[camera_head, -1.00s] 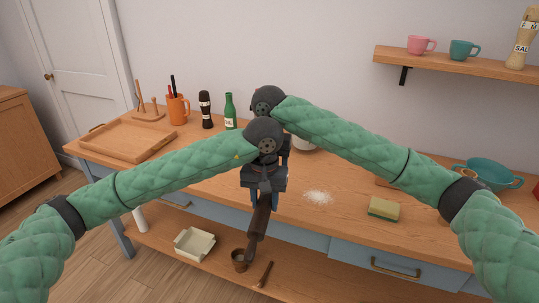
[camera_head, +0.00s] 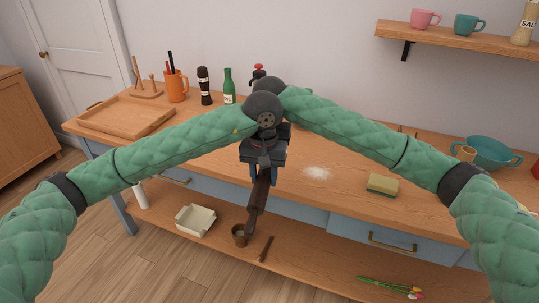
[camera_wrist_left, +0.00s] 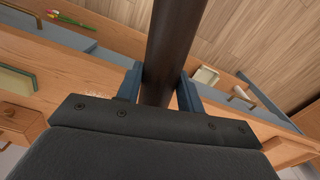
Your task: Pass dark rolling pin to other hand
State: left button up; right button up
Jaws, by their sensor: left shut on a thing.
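The dark rolling pin (camera_head: 259,200) hangs tilted downward from my left gripper (camera_head: 262,174), in front of the counter's edge. In the left wrist view, the two blue fingers of this gripper (camera_wrist_left: 160,85) are shut on the pin (camera_wrist_left: 172,45), one on each side. The pin's upper end is hidden by the gripper. My right arm comes in from the right, and its dark wrist is just behind my left wrist. My right gripper is hidden behind the left one.
The wooden counter (camera_head: 340,206) holds a tray (camera_head: 125,122), an orange utensil pot (camera_head: 176,85), a green bottle (camera_head: 228,86), a sponge (camera_head: 382,185), white powder (camera_head: 317,173) and a teal bowl (camera_head: 489,153).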

pick_arm(q)
jog(key=o, duration=1.2)
jog(key=shift+d, duration=0.1)
jog(key=shift+o, duration=0.2)
jog(key=shift+r, duration=0.1)
